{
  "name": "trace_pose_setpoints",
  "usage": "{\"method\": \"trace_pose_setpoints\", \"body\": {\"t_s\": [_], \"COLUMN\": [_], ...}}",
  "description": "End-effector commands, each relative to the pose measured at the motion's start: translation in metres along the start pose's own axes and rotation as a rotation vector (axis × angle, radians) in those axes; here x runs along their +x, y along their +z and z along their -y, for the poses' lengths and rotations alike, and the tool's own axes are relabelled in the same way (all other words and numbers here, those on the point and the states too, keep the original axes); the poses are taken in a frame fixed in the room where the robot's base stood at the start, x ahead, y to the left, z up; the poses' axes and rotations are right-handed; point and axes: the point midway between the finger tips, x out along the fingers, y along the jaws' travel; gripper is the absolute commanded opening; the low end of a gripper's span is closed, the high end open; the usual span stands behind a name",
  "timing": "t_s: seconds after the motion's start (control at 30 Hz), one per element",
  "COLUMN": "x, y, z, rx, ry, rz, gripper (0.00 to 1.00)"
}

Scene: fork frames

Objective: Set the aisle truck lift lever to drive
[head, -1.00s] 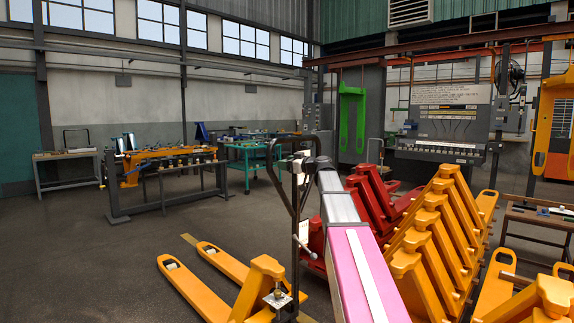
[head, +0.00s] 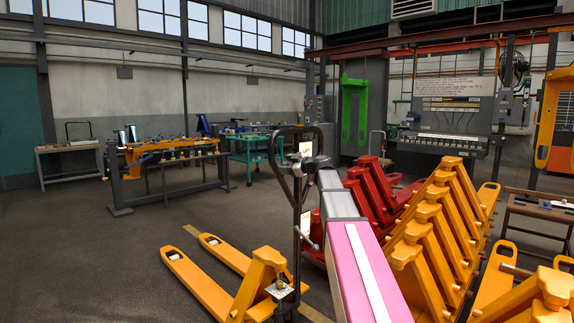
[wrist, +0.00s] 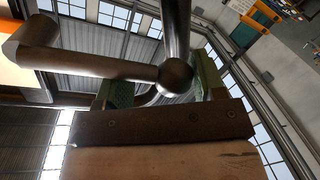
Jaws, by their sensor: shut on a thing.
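The aisle truck is a yellow pallet truck (head: 245,285) at lower centre of the head view, forks pointing left. Its dark looped tiller handle (head: 277,160) stands upright behind my arm's end. In the wrist view a metal lever (wrist: 95,66) ends in a round ball (wrist: 175,77) between the green-padded fingers of my gripper (wrist: 160,92). The gripper is shut on the lever at the ball. Metal tubes of the handle (wrist: 176,25) pass close above it. In the head view the fingers and lever are too small and covered to make out; the lever's setting cannot be read.
A workbench (head: 170,150) and a teal table (head: 252,148) are behind. The floor at left (head: 80,250) is clear.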

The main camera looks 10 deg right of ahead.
Motion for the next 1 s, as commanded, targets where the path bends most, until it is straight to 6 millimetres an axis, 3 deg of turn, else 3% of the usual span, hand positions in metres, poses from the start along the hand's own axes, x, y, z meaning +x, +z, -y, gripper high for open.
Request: {"method": "trace_pose_setpoints", "body": {"t_s": [0.03, 0.1, 0.47, 1.0], "x": [-0.001, -0.001, -0.005, -0.093], "y": [0.003, 0.003, 0.001, 0.001], "z": [0.001, 0.001, 0.0, 0.001], "rx": [0.006, 0.005, 0.002, 0.003], "ry": [-0.002, -0.002, 0.001, 0.001], "rz": [0.006, 0.006, 0.003, 0.005], "gripper": [0.7, 0.88, 0.88, 0.88]}}
